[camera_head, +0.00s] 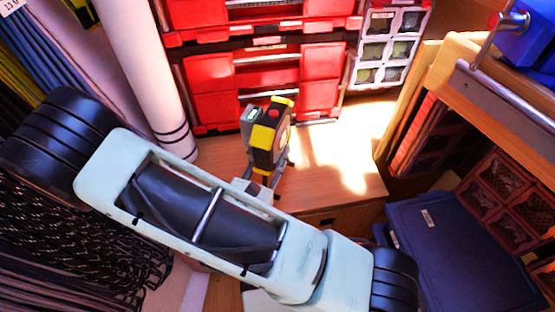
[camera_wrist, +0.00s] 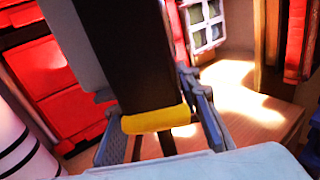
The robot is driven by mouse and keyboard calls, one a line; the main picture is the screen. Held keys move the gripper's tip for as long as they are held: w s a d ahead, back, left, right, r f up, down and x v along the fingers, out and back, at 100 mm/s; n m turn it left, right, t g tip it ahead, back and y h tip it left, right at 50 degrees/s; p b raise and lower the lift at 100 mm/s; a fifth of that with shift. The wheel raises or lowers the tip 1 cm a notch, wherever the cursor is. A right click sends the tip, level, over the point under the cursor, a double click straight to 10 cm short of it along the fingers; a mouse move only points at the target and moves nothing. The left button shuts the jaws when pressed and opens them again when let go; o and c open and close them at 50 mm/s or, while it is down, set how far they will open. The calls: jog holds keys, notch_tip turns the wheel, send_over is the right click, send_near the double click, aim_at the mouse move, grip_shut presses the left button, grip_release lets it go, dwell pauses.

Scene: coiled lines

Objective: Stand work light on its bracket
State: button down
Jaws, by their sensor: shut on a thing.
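The work light (camera_head: 267,137) is black and yellow with a small red spot on top. It stands roughly upright over the wooden surface in the head view. In the wrist view its dark body with a yellow band (camera_wrist: 157,119) fills the space between my fingers. My gripper (camera_head: 268,175) is shut on it, with a grey finger on either side. Short dark parts show below the yellow band in the wrist view; I cannot tell whether they are the bracket. My arm hides the light's lower end in the head view, so contact with the surface is unclear.
Red cases (camera_head: 265,85) stand close behind the light. A white roll (camera_head: 150,75) stands at left, with coiled lines (camera_head: 75,235) below. Sunlit bare wood (camera_head: 345,165) lies right of the light. A blue case (camera_head: 450,250) and wooden shelf are further right.

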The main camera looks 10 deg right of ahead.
jog(key=w+d+f+b, duration=0.3)
jog(key=w+f+b, duration=0.2)
jog(key=w+f, duration=0.7)
jog(key=shift+f, duration=0.1)
jog(key=c, duration=1.4)
grip_release()
jog(key=shift+f+b, duration=0.15)
jog(key=shift+b, duration=0.15)
jog(key=shift+c, duration=0.2)
jog(key=p+v, duration=0.2)
jog(key=v, duration=1)
jog(key=shift+p, duration=0.4)
